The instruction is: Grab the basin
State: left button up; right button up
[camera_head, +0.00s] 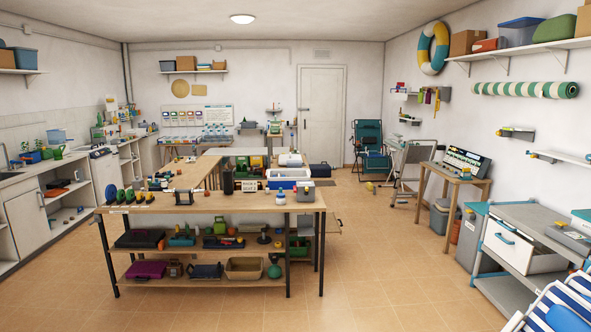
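A tan, open basin-like tub (245,268) stands on the bottom shelf of the wooden workbench (225,204), right of centre. A second basin-like container (288,184), white and blue, stands on the bench top near its right end, with a white item behind it. I cannot tell which of the two is the basin. Neither of my grippers shows in the head view, and nothing is seen being held.
A green round-bottomed object (274,270) stands just right of the tan tub, and dark items lie left of it. A middle shelf with several tools is above it. Tiled floor (370,270) is clear in front and right. A grey drawer cart (510,240) stands at right.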

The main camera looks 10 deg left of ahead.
aim_at(296, 166)
jog(key=i, duration=1.75)
jog(key=i+z, duration=0.2)
jog(key=i, duration=0.45)
jog(key=i+z, duration=0.25)
jog(key=i, duration=0.35)
jog(key=i+j+z, duration=0.2)
jog(key=i, duration=0.45)
jog(key=i+z, duration=0.25)
jog(key=i, duration=2.05)
jog(key=i+j+u, duration=0.1)
jog(key=i+u, duration=0.25)
jog(key=i, duration=0.3)
jog(key=i+l+u, duration=0.1)
jog(key=i+u, duration=0.2)
jog(key=i, duration=0.35)
jog(key=i+l+u, duration=0.35)
jog(key=i, duration=0.3)
jog(key=i+j+u, duration=0.1)
jog(key=i+u, duration=0.2)
jog(key=i, duration=0.5)
jog(key=i+l+u, duration=0.1)
jog(key=i+u, duration=0.2)
jog(key=i, duration=0.5)
jog(key=i+u, duration=0.2)
jog(key=u, duration=0.15)
